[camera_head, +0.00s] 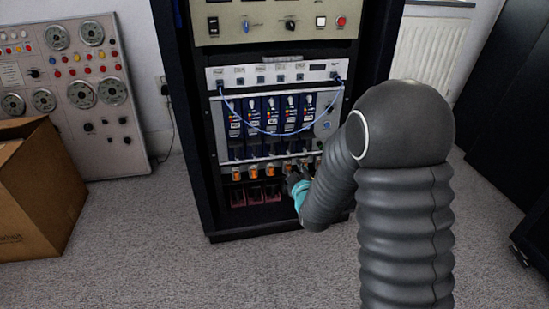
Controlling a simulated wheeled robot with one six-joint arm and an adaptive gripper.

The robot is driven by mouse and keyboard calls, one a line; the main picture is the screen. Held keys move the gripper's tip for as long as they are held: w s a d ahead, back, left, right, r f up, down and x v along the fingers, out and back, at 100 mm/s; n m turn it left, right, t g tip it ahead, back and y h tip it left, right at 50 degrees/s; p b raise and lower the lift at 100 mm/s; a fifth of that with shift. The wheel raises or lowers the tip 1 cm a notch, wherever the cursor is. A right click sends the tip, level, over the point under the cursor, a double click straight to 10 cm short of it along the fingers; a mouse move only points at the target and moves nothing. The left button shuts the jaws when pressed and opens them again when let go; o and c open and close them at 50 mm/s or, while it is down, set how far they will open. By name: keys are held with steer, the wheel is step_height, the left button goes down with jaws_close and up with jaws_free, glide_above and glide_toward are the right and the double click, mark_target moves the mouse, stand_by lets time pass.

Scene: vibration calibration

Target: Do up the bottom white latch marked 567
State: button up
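The black equipment rack (186,120) stands in the middle of the head view. It holds a row of dark blue modules (253,118) with small white parts and coloured marks. Below them is a row of orange parts (235,174), with dark red parts (253,195) lower down. I cannot read any 567 marking or pick out its bottom white latch. My gripper (295,179), with a teal band behind it, is at the right part of the orange row. My arm hides part of the rack's lower right. The fingers are too small and dark to tell their opening or contact.
A blue cable (265,133) hangs across the modules. A cardboard box (45,190) and a grey dial panel (75,85) stand at the left. Dark cabinets (510,110) stand at the right. The carpet (190,270) in front of the rack is clear.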

mark_target(273, 156)
steer(key=a+f+n+t+y, duration=0.1)
steer(key=a+f+n+t, duration=0.1)
steer(key=a+f+n, duration=0.3)
steer(key=w, duration=0.4)
steer(key=w+a+m, duration=0.1)
steer(key=w, duration=0.4)
steer(key=w+a+f+m, duration=0.1)
steer(key=w, duration=0.3)
steer(key=shift+w+a, duration=0.25)
jaws_close()
